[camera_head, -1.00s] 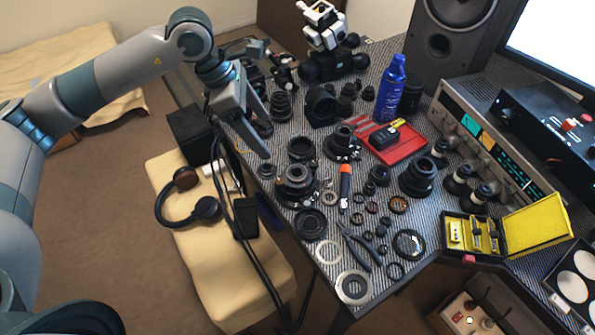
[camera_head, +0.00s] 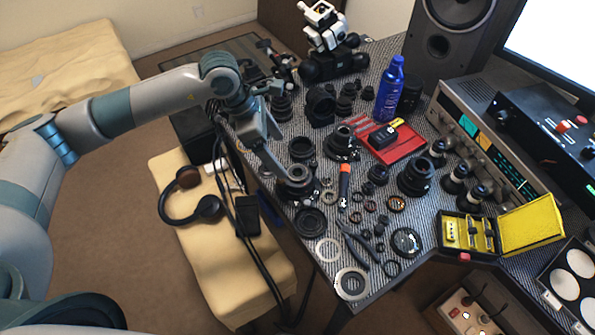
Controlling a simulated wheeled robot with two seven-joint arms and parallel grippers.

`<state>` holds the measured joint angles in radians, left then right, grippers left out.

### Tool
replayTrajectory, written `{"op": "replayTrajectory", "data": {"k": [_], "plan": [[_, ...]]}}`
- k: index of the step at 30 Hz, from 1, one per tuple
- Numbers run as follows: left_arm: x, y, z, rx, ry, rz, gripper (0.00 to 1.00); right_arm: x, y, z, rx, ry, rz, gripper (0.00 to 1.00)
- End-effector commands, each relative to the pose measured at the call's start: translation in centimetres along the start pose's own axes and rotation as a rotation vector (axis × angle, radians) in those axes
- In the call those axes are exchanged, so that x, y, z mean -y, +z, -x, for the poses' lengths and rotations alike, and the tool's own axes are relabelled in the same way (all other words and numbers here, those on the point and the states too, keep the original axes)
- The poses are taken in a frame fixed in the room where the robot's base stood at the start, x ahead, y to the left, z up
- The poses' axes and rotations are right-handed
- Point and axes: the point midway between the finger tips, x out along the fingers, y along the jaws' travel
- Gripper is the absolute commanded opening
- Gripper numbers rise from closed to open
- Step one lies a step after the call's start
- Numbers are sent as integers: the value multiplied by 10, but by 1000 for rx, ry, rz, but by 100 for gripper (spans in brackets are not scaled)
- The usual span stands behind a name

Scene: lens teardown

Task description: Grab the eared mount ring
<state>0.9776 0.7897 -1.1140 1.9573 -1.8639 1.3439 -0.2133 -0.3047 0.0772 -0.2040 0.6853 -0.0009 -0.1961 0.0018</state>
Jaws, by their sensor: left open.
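My left gripper (camera_head: 283,157) is open, its fingers pointing down to the right over the left edge of the worktable. The tip of its longer finger is at a lens body (camera_head: 298,184) with a pale metal ring on it, and I cannot tell whether they touch. This ring may be the eared mount ring, but its ears are too small to make out. Nothing shows between the fingers. My right gripper is out of view.
A red tray (camera_head: 405,146), a blue bottle (camera_head: 390,88) and a yellow case (camera_head: 530,222) stand further right. Headphones (camera_head: 208,207) lie on a padded bench to the left.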

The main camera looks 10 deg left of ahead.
Motion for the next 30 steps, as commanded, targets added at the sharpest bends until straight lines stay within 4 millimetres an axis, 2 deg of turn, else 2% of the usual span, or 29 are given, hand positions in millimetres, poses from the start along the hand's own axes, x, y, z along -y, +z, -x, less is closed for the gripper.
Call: {"op": "replayTrajectory", "data": {"k": [3,6,12,23,30], "plan": [[1,1,-15,0,-3,0,84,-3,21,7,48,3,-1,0],[1,1,-27,-2,-3,0,84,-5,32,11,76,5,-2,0],[0,1,-45,0,0,0,84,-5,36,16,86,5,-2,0],[0,0,-47,0,0,0,84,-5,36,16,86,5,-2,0],[-2,4,-60,-1,-3,0,84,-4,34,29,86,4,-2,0]]}}
